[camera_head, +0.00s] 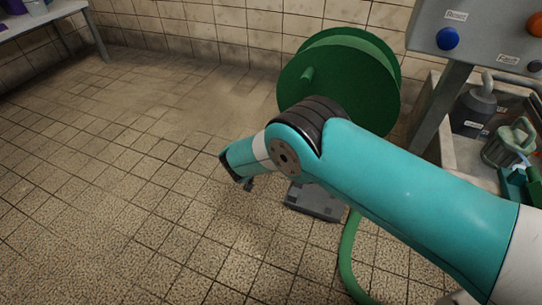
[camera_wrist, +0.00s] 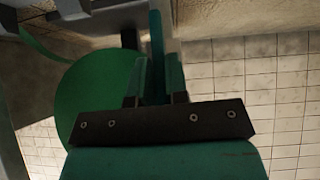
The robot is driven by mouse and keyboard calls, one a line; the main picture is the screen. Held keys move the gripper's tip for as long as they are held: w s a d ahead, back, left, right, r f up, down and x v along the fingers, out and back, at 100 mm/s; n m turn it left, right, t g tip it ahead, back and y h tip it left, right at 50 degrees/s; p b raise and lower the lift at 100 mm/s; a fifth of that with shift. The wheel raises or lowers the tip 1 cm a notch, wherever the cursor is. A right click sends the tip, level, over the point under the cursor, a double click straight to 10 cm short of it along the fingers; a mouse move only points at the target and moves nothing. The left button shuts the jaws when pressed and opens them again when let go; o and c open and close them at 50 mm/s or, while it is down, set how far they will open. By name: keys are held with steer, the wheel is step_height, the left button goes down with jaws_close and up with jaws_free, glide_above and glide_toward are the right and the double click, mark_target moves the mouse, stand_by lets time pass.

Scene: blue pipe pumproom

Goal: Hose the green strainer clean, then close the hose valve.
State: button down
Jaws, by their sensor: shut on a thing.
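My gripper (camera_wrist: 156,68) is shut on a narrow dark teal bar (camera_wrist: 157,40) that stands up between its fingers in the wrist view. I cannot tell what the bar belongs to. In the head view my gripper (camera_head: 244,184) is at the arm's end, left of the hose reel, mostly hidden behind the wrist. The green hose reel (camera_head: 335,80) stands by the back wall, and it fills the left of the wrist view (camera_wrist: 85,95). A green hose (camera_head: 349,255) runs along the floor under my arm. I cannot make out the strainer or the hose valve.
A grey control panel (camera_head: 482,28) with a blue and an orange button stands at the upper right. The tiled floor at left is clear.

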steer(key=c, duration=1.2)
jaws_free()
steer(key=shift+o, duration=0.2)
steer(key=shift+r, duration=0.1)
steer(key=p+v, duration=0.9)
steer(key=v, duration=0.8)
